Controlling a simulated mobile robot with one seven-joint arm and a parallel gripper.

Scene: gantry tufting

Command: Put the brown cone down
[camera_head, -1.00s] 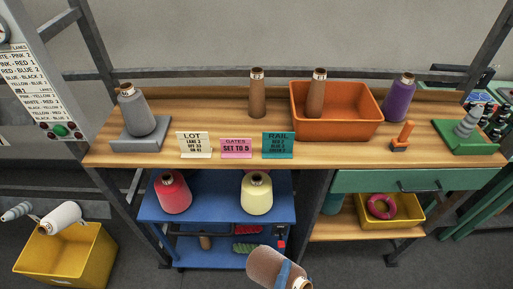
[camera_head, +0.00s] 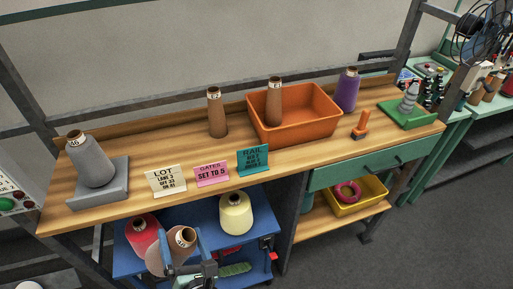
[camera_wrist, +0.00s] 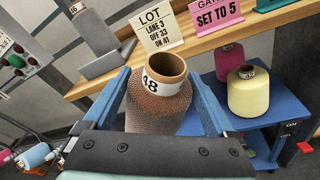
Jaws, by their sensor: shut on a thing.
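My gripper (camera_wrist: 160,80) is shut on a brown cone (camera_wrist: 158,107) with a white band reading 48, its open top facing up. The blue fingers stand on either side of it. In the head view this brown cone (camera_head: 170,256) and my gripper (camera_head: 188,262) are at the lower left, in front of the blue shelf unit (camera_head: 125,262) and lower than the bench top. The cone is tilted there. Its base is partly hidden in the wrist view, and I see no surface touching it.
The wooden bench (camera_head: 120,213) holds a grey cone (camera_head: 91,162) on a grey stand, sign cards, another brown cone (camera_head: 216,115), an orange bin (camera_head: 323,124) with a brown cone inside, and a purple cone (camera_head: 347,90). Red (camera_head: 142,233) and yellow (camera_head: 235,215) cones stand on the blue shelf.

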